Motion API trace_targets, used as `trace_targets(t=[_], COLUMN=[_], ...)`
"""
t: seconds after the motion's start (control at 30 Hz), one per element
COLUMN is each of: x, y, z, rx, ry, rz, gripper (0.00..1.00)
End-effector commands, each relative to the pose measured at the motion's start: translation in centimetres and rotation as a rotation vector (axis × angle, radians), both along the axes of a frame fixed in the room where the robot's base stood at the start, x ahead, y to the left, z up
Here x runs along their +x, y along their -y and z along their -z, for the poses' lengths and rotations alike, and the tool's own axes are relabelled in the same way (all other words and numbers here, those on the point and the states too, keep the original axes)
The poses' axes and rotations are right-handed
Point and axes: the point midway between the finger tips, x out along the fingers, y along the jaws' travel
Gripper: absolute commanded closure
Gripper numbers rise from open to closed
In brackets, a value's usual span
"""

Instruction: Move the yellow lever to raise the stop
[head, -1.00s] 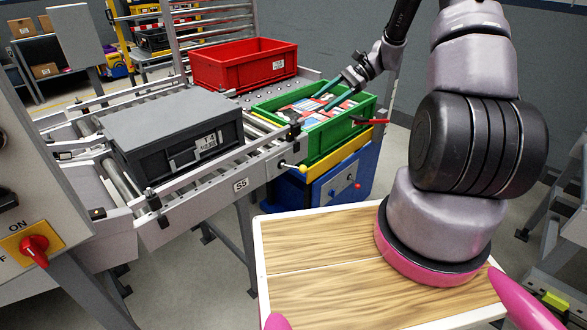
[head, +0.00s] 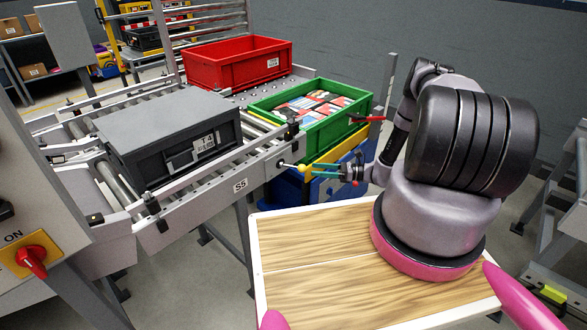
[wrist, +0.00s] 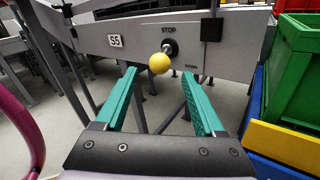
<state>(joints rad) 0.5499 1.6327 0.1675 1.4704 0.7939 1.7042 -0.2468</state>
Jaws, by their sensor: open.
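The yellow lever is a short metal rod with a round yellow knob (head: 302,168) on the side rail of the conveyor, right of the S5 label. In the wrist view the yellow knob (wrist: 159,63) sticks out below the word STOP, on a dark round pivot (wrist: 170,47). My gripper (head: 313,170) is open and empty, with teal fingers pointing at the rail. In the wrist view the knob lies just beyond the tips, between the two fingers of my gripper (wrist: 159,73). I cannot tell whether they touch it. Which part is the stop is not clear.
A dark grey T4 tote (head: 178,140) sits on the roller conveyor (head: 115,190). A green crate (head: 330,133) with packets stands right of the lever, above a blue and yellow unit (wrist: 285,143). A red crate (head: 238,66) stands behind. A control box with a red switch (head: 32,262) is at left.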

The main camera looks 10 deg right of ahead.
Motion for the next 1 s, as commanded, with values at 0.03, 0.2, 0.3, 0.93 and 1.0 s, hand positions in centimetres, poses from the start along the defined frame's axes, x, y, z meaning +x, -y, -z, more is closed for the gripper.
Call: trace_targets(t=[0.03, 0.2, 0.3, 0.93, 1.0], x=[0.2, 1.2, 1.8, 2.9, 2.9], y=[-0.9, -4.1, -5.8, -9.2, -9.2], z=[-0.1, -0.1, -0.1, -0.1, -0.1], rx=[0.001, 0.0, -0.002, -0.002, -0.002], ry=[0.0, 0.001, 0.002, 0.001, 0.0], rz=[-0.003, -0.005, -0.005, -0.002, -0.002], gripper=[0.29, 0.29, 0.29, 0.33, 0.6])
